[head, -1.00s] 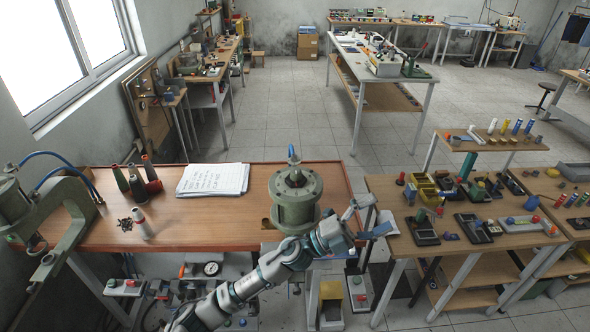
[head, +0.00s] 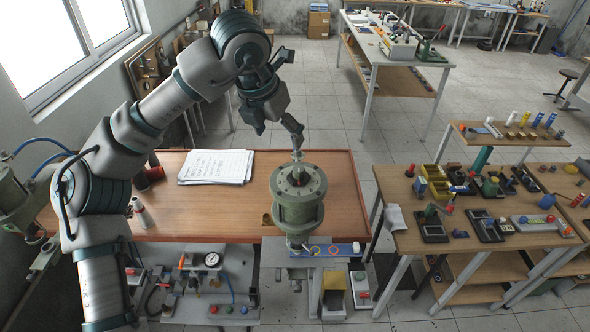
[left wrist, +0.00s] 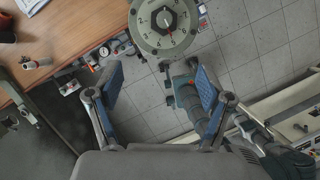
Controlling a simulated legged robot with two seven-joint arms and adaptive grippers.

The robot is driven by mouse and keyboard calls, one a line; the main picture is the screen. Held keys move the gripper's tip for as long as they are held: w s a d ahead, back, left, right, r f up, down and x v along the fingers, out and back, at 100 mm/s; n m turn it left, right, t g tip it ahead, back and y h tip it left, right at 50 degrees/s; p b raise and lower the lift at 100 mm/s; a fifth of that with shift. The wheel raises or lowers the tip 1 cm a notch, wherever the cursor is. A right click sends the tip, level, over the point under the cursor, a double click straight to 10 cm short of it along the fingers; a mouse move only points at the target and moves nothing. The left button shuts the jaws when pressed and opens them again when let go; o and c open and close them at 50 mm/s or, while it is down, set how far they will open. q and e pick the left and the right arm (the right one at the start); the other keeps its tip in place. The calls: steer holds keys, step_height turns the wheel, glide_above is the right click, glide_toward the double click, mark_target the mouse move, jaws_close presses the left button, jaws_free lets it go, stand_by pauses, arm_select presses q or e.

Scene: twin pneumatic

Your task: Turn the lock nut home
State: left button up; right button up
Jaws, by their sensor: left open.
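The grey-green flanged cylinder (head: 299,205) stands upright at the bench's right end. My left gripper (head: 296,143) reaches over the cylinder from behind. It also shows in the left wrist view (left wrist: 158,76), its blue-padded fingers spread with nothing between them.
A blue tray (head: 340,249) with coloured rings is in front of the cylinder. A crowded side table (head: 400,235) stands right. Floor shows between bench and side table.

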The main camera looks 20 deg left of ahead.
arm_select(q)
glide_above(297, 171)
steer(key=s, duration=0.2)
step_height(297, 171, down, 8)
steer(key=f, duration=0.1)
steer(key=p+x, duration=0.1)
steer(key=x, duration=0.2)
steer(key=a+p+x, duration=0.1)
steer(key=x, duration=0.2)
steer(key=shift+a+f, duration=0.15)
steer(key=shift+f, duration=0.15)
steer(key=shift+w+f, duration=0.1)
steer(key=shift+f, duration=0.2)
steer(key=shift+d, duration=0.4)
arm_select(e)
steer(key=shift+d+r, duration=0.15)
steer(key=shift+r, duration=0.35)
steer(key=shift+d+r, duration=0.15)
steer(key=shift+r, duration=0.35)
arm_select(q)
steer(key=c, duration=0.6)
steer(key=shift+a, duration=0.15)
steer(key=c, duration=0.6)
